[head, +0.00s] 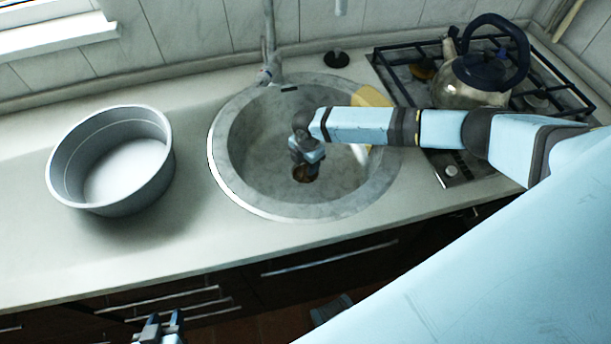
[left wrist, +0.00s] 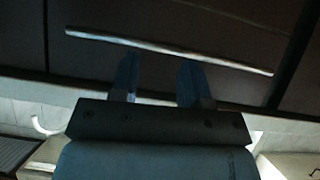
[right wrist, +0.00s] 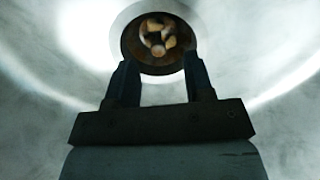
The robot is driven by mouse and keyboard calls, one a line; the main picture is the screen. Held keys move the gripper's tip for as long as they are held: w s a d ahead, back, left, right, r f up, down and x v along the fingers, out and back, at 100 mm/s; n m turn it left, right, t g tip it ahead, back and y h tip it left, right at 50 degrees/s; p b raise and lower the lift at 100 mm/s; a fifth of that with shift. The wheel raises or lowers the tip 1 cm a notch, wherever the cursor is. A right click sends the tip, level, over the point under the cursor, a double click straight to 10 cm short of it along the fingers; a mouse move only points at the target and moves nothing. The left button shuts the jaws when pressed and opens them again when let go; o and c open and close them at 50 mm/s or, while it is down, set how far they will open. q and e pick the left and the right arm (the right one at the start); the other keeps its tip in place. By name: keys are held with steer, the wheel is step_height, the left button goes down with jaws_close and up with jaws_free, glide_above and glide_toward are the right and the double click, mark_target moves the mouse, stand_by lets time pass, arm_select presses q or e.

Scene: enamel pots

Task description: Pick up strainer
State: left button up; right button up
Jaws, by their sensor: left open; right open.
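The strainer (head: 307,175) is a small round brown-rimmed piece at the bottom of the round sink (head: 240,190). In the right wrist view the strainer (right wrist: 157,42) shows several light brown bits inside it. My right gripper (head: 307,164) reaches down into the sink over the strainer and covers part of it in the head view. In the right wrist view its open fingers (right wrist: 160,72) lie near the strainer's lower edge, one toward each side, with nothing between them. My left gripper (head: 161,322) is open and empty, low in front of the counter; the left wrist view shows its fingers (left wrist: 158,75) before a dark cabinet front.
A grey metal pan (head: 110,165) stands on the counter left of the sink. The faucet (head: 269,55) rises behind the sink. A yellow item (head: 371,97) is at the sink's back right rim. A kettle (head: 470,80) stands on the stove at the right.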

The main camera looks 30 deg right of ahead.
mark_target(306, 171)
step_height(306, 171, down, 4)
steer(key=shift+w+a+r, duration=0.1)
jaws_close()
stand_by(0.4)
